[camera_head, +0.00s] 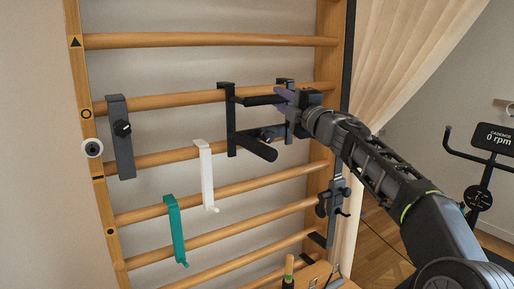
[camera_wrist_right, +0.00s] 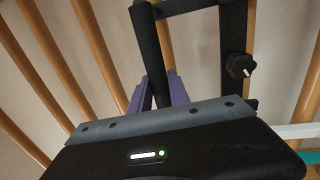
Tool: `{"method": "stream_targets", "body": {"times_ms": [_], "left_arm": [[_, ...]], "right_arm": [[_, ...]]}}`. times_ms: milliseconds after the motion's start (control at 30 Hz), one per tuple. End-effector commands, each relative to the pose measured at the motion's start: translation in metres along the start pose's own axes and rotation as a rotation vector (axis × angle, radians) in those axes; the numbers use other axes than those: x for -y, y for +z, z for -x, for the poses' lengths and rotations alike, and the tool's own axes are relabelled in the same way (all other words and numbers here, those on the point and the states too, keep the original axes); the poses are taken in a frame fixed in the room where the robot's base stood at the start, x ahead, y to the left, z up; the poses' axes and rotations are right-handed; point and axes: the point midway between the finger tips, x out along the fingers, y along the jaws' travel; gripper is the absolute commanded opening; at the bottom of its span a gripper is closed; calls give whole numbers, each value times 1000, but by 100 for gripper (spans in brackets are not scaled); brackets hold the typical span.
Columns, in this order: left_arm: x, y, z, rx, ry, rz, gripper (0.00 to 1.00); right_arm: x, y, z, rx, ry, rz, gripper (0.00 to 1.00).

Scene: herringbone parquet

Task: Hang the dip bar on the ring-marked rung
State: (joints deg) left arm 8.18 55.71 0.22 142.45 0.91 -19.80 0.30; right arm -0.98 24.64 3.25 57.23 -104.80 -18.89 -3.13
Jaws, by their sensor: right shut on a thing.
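The dip bar (camera_head: 231,122) is a black frame with two hooked uprights and padded arms. Its hooks are at the ring-marked rung (camera_head: 180,98), the second from the top; whether they are fully seated I cannot tell. The ring mark (camera_head: 86,114) is on the left post. My right gripper (camera_head: 287,97) reaches in from the right and is shut on a padded arm of the dip bar. In the right wrist view, the purple fingers (camera_wrist_right: 157,95) close around this black padded arm (camera_wrist_right: 148,45). The gripper hides part of the right upright. My left gripper is out of view.
A grey hanger with a knob (camera_head: 120,150) hangs at the left of the same rung. A white hook (camera_head: 206,175) and a teal hook (camera_head: 176,230) hang lower. A black fitting (camera_head: 333,205) is at the right post. A curtain (camera_head: 400,60) and exercise bike (camera_head: 490,145) stand right.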

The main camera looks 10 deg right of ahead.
Motion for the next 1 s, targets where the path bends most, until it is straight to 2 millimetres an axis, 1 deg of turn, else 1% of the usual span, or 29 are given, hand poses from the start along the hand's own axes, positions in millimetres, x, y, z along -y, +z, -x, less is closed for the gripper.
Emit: {"method": "stream_targets", "body": {"times_ms": [33, 333, 367, 667, 833, 867, 1000], "left_arm": [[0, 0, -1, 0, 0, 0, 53], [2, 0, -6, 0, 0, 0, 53], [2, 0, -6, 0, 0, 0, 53], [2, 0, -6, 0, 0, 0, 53], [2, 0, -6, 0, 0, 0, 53], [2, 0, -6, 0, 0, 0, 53], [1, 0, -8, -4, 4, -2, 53]], "right_arm": [[-4, -1, 1, -1, 9, 0, 0], [2, -1, 2, -1, 9, 0, 0], [1, -1, 2, -1, 10, 0, 23], [3, -1, 2, -1, 5, 0, 48], [5, 0, 2, -1, 3, 0, 48], [12, 0, 1, 0, -6, 0, 48], [11, 1, 3, 1, -4, 1, 48]]}}
